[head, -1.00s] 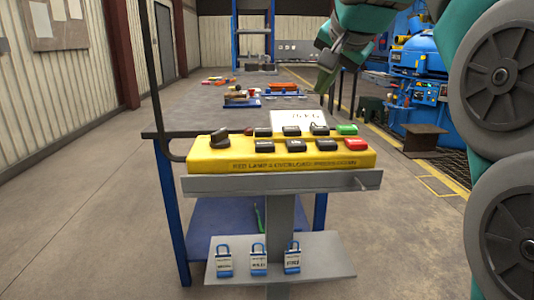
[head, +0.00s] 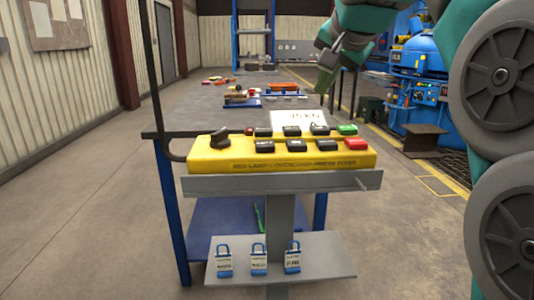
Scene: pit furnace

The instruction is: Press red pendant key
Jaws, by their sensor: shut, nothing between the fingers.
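The yellow pendant (head: 215,163) lies on a grey stand in the middle of the head view. Its red key (head: 356,144) is at the right end of the front row, below a green key (head: 347,129). Several black keys (head: 296,146) and a black rotary knob (head: 220,137) are on the same face. My gripper (head: 322,85) is shut and empty, pointing down above and behind the pendant's right part, apart from the keys.
A white display (head: 298,119) stands behind the keys. A long table (head: 200,112) with small parts stretches behind. Blue machinery (head: 425,65) stands at the right. The floor at left is clear.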

